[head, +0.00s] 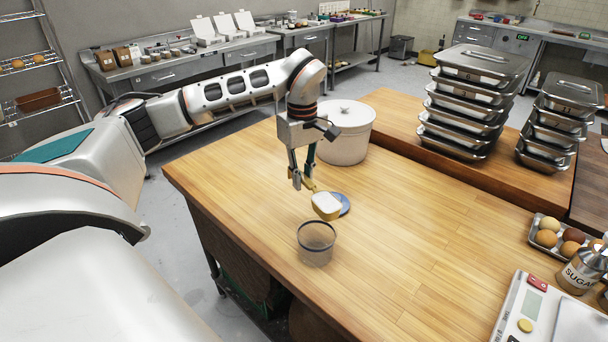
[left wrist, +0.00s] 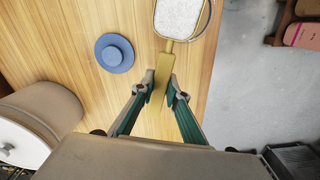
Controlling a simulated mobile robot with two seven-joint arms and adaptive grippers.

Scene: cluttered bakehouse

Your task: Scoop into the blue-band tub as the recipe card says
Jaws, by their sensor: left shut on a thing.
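My left gripper (head: 303,182) is shut on the yellow handle of a scoop (head: 326,215). The scoop's pan is filled with white powder and is held roughly level above the table. In the left wrist view the scoop (left wrist: 164,80) points away from the gripper (left wrist: 163,88). A clear, empty-looking tub (head: 316,250) with a dark rim stands just in front of the scoop. In the left wrist view the pan partly covers its rim. I cannot make out a blue band on it. No recipe card can be made out. My right gripper is not in view.
A blue lid with a knob (left wrist: 114,54) lies beside the scoop. A large white lidded bin (head: 345,140) stands behind the gripper. Stacked metal pans (head: 470,100) are at the back right. Eggs, a sugar jar (head: 582,272) and a scale (head: 535,305) are at the right.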

